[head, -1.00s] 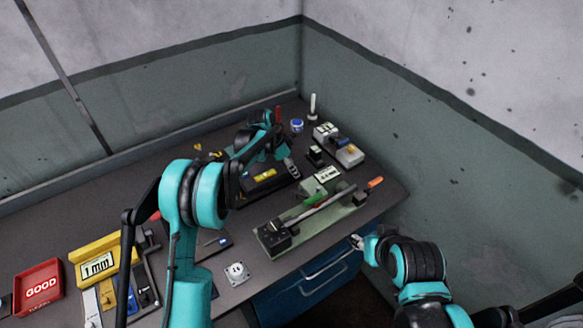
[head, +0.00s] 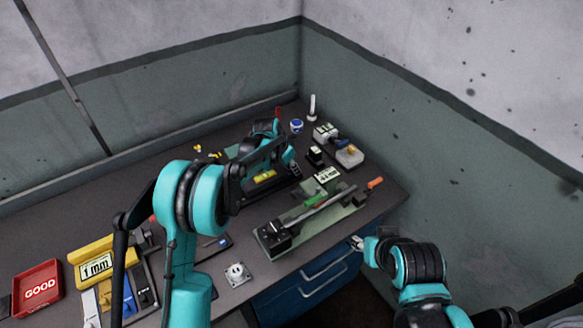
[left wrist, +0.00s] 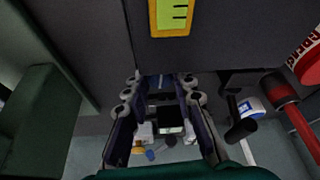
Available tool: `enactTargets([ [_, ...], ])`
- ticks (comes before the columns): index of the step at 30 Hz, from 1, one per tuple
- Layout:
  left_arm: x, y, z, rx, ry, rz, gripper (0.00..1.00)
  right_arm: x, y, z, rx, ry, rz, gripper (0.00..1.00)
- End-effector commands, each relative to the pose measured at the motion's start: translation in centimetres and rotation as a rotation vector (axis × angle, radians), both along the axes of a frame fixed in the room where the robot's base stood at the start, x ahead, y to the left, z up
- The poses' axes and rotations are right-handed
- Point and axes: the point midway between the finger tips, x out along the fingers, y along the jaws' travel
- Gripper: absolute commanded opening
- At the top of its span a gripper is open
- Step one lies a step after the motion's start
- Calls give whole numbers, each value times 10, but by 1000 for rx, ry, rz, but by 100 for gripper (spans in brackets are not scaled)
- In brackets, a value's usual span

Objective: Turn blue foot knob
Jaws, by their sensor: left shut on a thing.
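A dark block-like instrument (head: 250,190) with a yellow-green strip (head: 265,176) lies on the bench in the head view. In the left wrist view its dark face (left wrist: 230,40) and the strip (left wrist: 172,17) fill the top. My left gripper (head: 292,170) is at its right end. In the left wrist view the fingers (left wrist: 160,84) close in at the instrument's edge, with a small bluish part between the tips, apparently the blue foot knob; it is mostly hidden. My right gripper (head: 357,242) is near the bench's front edge; its jaws are too small to judge.
A green fixture with a long bar (head: 310,212) lies in front of the instrument. Small devices (head: 348,156) stand behind right. A blue-topped container (head: 296,126) and a white upright piece (head: 313,106) stand at the back. A red GOOD tray (head: 38,288) is at left.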

Motion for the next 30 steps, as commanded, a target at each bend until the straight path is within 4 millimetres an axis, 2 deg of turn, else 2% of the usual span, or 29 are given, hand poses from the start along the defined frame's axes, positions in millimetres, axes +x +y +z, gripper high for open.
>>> enactTargets([
  [11, -1, 0, -1, 0, 2, 32, 0, 0, 0, 0, 0, 0, 0, 40],
  [12, -1, 0, -1, 0, 2, 32, 35, 0, 0, 0, 0, 0, 0, 40],
  [13, -1, 0, -1, 0, 2, 32, 43, 0, 0, 0, 0, 0, 0, 40],
  [14, -1, 0, -1, 0, 1, 31, 46, 0, 0, 0, 0, 0, 0, 40],
  [25, 0, 1, 0, -1, 2, 12, 46, 0, 0, 0, 0, 0, 0, 40],
  [30, 2, 2, 0, -1, 2, -110, 46, 0, 0, 1, 0, 0, 0, 40],
])
